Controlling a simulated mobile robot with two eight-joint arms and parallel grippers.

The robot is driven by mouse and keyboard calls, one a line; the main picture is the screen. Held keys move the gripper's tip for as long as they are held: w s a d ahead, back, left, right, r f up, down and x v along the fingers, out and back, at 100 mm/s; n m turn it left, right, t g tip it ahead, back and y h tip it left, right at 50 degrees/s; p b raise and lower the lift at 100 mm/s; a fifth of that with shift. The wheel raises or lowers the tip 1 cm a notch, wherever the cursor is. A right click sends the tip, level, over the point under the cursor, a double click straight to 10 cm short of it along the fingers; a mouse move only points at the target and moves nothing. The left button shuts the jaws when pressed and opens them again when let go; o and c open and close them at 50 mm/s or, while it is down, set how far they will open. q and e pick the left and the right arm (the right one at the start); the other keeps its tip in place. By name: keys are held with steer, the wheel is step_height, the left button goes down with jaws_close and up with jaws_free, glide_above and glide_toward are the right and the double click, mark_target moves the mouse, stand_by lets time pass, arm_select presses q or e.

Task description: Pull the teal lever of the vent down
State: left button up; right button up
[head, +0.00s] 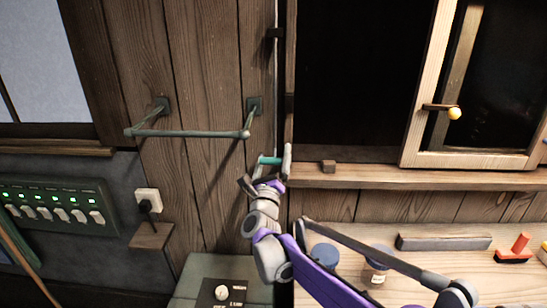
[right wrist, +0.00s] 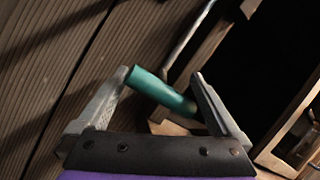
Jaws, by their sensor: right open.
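The teal lever (head: 270,160) is a short, roughly level teal grip beside the left post of the dark window opening. In the right wrist view the teal grip (right wrist: 160,89) lies slantwise between my finger pads, with a thin metal rod (right wrist: 190,42) running up behind it. My right gripper (head: 266,172) is at the lever in the head view. In the right wrist view my right gripper (right wrist: 160,74) is open, with one finger near each end of the grip; I cannot tell if either touches it. The vent itself is not clearly seen. My left gripper is not in view.
A green towel bar (head: 190,133) sticks out from the plank wall left of the lever. A wooden sill (head: 430,178) and an open window sash (head: 412,130) are to the right. Below is a bench with jars (head: 377,268) and a red-handled brush (head: 515,250).

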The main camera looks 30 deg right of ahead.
steer(key=shift+c, duration=0.2)
jaws_close()
step_height(320, 180, down, 5)
steer(key=shift+a+r+b, duration=0.1)
steer(key=shift+b, duration=0.95)
steer(key=shift+o, duration=0.2)
jaws_free()
steer(key=shift+s, duration=0.1)
steer(key=b+v, duration=0.1)
steer(key=v, duration=1)
